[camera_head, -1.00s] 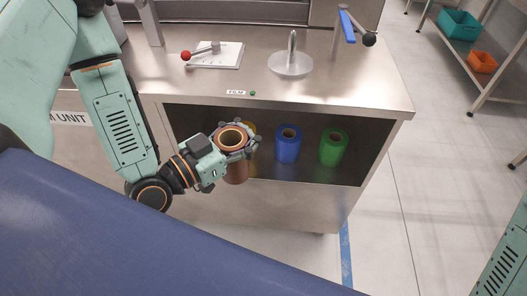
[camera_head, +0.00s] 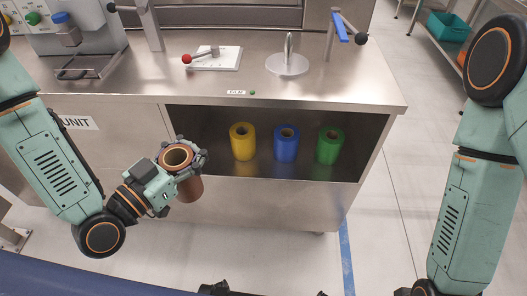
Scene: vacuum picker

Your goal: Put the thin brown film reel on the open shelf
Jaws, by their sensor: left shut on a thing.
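My left gripper (camera_head: 177,157) is shut around the upper part of the thin brown film reel (camera_head: 189,189) and holds it upright, in front of the counter and near the left end of the shelf opening. The gripper hides part of the reel. The open shelf (camera_head: 223,170) is a dark recess under the countertop. In it stand a yellow reel (camera_head: 243,142), a blue reel (camera_head: 286,143) and a green reel (camera_head: 329,146) in a row. My right arm is at the right. Dark parts at the bottom edge may be its gripper, but its opening cannot be made out.
A machine (camera_head: 85,40) stands at the left.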

